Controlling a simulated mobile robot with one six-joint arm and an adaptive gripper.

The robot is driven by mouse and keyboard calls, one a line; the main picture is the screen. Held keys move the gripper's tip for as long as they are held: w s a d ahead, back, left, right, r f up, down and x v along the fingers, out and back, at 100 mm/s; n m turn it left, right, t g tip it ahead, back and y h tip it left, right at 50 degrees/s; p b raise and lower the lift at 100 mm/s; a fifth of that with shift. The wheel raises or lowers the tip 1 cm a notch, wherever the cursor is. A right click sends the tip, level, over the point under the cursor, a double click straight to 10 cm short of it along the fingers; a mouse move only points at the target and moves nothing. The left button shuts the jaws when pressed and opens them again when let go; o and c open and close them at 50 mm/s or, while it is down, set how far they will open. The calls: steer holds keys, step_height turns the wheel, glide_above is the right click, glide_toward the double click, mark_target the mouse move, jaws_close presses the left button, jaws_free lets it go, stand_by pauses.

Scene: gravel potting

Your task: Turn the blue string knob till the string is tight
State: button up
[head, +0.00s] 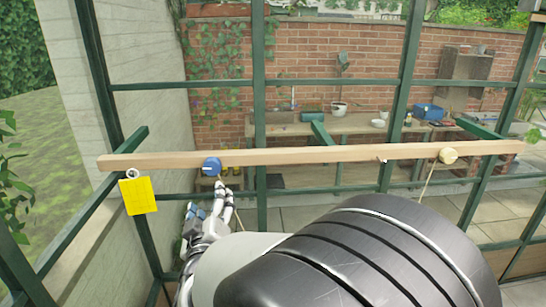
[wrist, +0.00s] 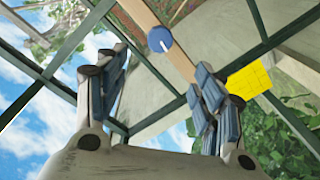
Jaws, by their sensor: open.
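The blue string knob (head: 211,167) sits on the wooden bar near its left end in the head view. In the wrist view the blue knob (wrist: 160,39) shows beyond the fingers, with a pale line across its face. A string (head: 227,197) hangs down by the blue knob; whether it is tight is hard to tell. My gripper (head: 209,204) is just below the blue knob in the head view. In the wrist view my gripper (wrist: 160,90) is open, its fingers spread wide with nothing between them, apart from the knob.
The wooden bar (head: 310,156) spans the green metal frame. A yellow card (head: 138,195) hangs at the left end. A workbench (head: 350,124) with pots stands behind, by the brick wall.

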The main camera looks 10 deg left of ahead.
mark_target(212, 169)
steer(key=x, duration=1.7)
steer(key=shift+w+a+r, duration=0.1)
steer(key=shift+a+r, duration=0.05)
steer(key=shift+a, duration=0.15)
steer(key=shift+c, duration=0.2)
steer(key=c, duration=1)
